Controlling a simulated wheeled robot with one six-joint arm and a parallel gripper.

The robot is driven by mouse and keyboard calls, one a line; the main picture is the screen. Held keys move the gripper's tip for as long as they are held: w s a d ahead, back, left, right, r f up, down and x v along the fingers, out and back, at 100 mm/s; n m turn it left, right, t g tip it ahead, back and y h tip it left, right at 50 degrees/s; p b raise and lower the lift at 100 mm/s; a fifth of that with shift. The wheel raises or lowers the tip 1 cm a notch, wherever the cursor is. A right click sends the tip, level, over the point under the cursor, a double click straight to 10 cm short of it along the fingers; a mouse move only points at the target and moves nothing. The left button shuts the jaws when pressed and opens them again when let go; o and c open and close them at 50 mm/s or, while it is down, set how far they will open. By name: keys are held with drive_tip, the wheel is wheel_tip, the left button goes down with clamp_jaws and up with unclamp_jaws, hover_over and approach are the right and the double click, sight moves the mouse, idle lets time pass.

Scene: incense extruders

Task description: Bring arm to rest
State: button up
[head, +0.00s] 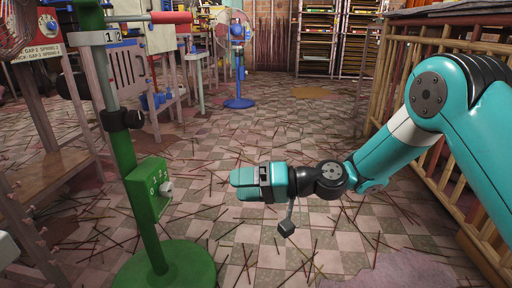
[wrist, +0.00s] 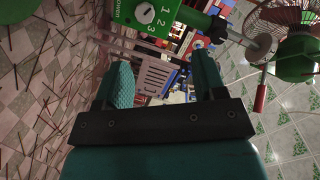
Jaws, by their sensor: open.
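My teal arm reaches in from the right in the head view, bent at the elbow, with my gripper (head: 243,180) pointing left above the tiled floor. In the wrist view my gripper (wrist: 160,88) has its two teal fingers apart, with nothing between them. The gripper is near a green stand (head: 130,165) with a control box and a white knob (head: 166,187), and a gap shows between them. The same box, with its knob (wrist: 145,13) and numbers, shows at the top of the wrist view.
A wooden railing (head: 400,75) runs along the right, close to my arm. A wooden bench (head: 60,170) stands at the left. A blue fan (head: 238,60) stands farther back, before drying racks (head: 335,40). Thin sticks litter the floor (head: 290,130), which is otherwise open in the middle.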

drive_tip(key=s+d+r+n+h+p, duration=0.1)
drive_tip(key=s+d+r+h+p, duration=0.3)
drive_tip(key=r, duration=0.6)
drive_tip(key=s+d+r+n+h+p, duration=0.2)
drive_tip(key=s+r+p, duration=0.5)
drive_tip(key=r, duration=0.2)
drive_tip(key=s+d+r+m+h+p, duration=0.1)
drive_tip(key=s+d+r+h+p, duration=0.5)
drive_tip(key=s+d+r+p, duration=0.65)
wheel_tip(320, 180, up, 34)
drive_tip(key=d+p, duration=0.1)
drive_tip(key=p, duration=3.3)
drive_tip(key=shift+s+r, duration=0.25)
drive_tip(key=shift+s, duration=0.15)
drive_tip(key=shift+c, duration=0.2)
